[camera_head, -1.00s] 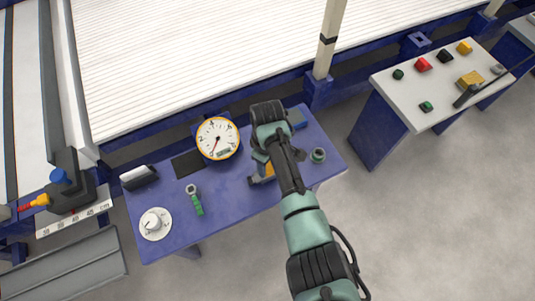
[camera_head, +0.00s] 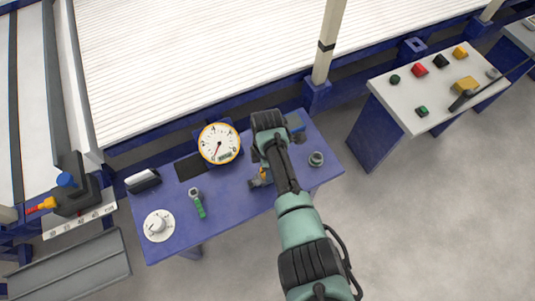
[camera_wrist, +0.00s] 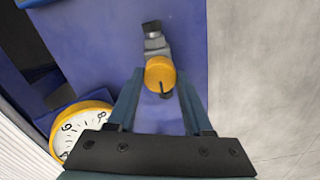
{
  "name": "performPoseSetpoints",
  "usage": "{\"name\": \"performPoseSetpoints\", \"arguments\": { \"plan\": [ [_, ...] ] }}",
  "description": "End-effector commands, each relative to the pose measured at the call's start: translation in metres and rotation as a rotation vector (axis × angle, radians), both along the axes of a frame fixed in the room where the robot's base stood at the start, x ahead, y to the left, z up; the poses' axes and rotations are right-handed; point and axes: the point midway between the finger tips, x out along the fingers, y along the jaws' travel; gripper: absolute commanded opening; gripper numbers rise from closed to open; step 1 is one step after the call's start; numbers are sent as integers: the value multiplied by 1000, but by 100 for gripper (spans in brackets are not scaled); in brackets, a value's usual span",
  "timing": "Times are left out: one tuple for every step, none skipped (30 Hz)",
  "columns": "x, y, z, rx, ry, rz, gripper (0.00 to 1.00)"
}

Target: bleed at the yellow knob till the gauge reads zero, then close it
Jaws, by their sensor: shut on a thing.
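The yellow knob (camera_wrist: 160,72) sits on a grey fitting (camera_wrist: 153,40) on the blue bench. In the wrist view my gripper (camera_wrist: 161,88) has its two fingers on either side of the knob, shut on it. In the head view my gripper (camera_head: 261,179) is over the bench, with only a little of the knob (camera_head: 264,174) showing beside the arm. The round gauge (camera_head: 219,144) has a yellow rim and a white face; its needle points down and slightly left, too small to read exactly. Part of the gauge (camera_wrist: 85,125) also shows in the wrist view.
On the blue bench (camera_head: 236,200) are a white dial (camera_head: 158,225), a green-handled tool (camera_head: 198,202), a dark box (camera_head: 142,181) and a round green-grey fitting (camera_head: 316,159). A button panel (camera_head: 440,90) stands at the right. Bare floor lies at the lower right.

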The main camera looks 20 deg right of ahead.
Motion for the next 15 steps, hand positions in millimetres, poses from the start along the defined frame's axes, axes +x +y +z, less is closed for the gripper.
{"name": "performPoseSetpoints", "arguments": {
  "plan": [
    [1,2,1,5,-2,14,0],
    [1,2,1,4,-3,22,0],
    [1,2,1,4,-3,29,0],
    [1,2,1,4,-3,33,0],
    [1,2,1,4,-3,37,0],
    [1,2,1,4,-3,41,0],
    [1,2,1,4,-3,44,0],
    [1,2,1,4,-3,46,0],
    [1,2,1,4,-3,48,0],
    [1,2,1,4,-3,49,0],
    [1,2,1,4,-3,50,0],
    [1,2,1,4,-3,50,0],
    [1,2,1,4,-3,50,0],
    [1,2,1,4,-3,50,0],
    [1,2,1,4,-3,50,0]
  ]
}}
